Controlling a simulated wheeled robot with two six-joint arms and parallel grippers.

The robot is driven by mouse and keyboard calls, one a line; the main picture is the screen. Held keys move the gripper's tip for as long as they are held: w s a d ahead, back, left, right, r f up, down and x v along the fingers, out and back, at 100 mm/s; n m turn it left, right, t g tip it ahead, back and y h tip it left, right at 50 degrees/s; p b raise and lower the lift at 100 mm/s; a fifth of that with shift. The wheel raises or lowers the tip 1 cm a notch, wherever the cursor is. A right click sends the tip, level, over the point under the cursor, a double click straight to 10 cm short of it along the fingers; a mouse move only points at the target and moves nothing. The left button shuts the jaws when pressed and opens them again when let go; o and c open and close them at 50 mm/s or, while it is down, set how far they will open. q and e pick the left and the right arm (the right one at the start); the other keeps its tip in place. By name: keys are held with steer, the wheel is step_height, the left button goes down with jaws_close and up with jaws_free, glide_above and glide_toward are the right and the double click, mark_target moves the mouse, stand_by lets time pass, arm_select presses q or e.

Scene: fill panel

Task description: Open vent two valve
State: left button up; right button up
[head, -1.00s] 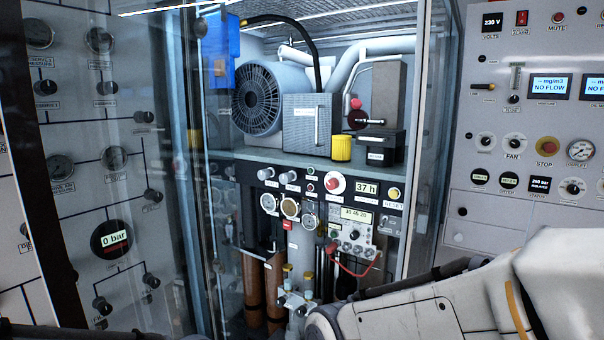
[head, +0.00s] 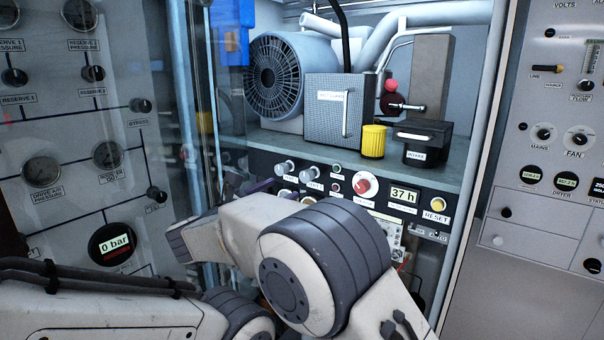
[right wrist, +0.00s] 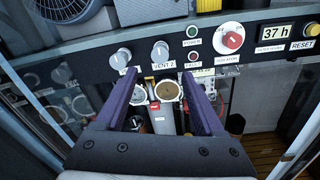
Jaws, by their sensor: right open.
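The vent 2 knob (head: 308,173), small and grey-white, is on the black control strip under the shelf in the head view. It also shows in the right wrist view (right wrist: 160,50), above its "VENT 2" label. A matching knob (right wrist: 121,57) is just to its left. My right gripper (right wrist: 161,68) is open and empty. Its two purple fingers point at the strip, with the vent 2 knob between the tips in the picture; I see no contact. In the head view, my right arm hides most of this gripper. My left gripper is out of view.
A red-centred round selector (right wrist: 231,38) and an "37 h" display (right wrist: 277,34) are right of the knobs. Gauges (right wrist: 168,90) sit below. The shelf (head: 290,143) overhangs the strip. A glass door (head: 165,110) stands at left, a side panel (head: 550,170) at right.

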mark_target(304, 177)
steer(key=p+x, duration=0.2)
steer(key=x, duration=0.2)
steer(key=p+x, duration=0.3)
steer(key=x, duration=0.1)
steer(key=shift+w+d+r, duration=0.2)
steer(key=shift+w+r, duration=0.05)
steer(key=shift+w, duration=0.05)
steer(key=shift+w+d+f, duration=0.15)
steer(key=shift+w+d, duration=0.15)
steer(key=shift+w, duration=0.15)
jaws_close()
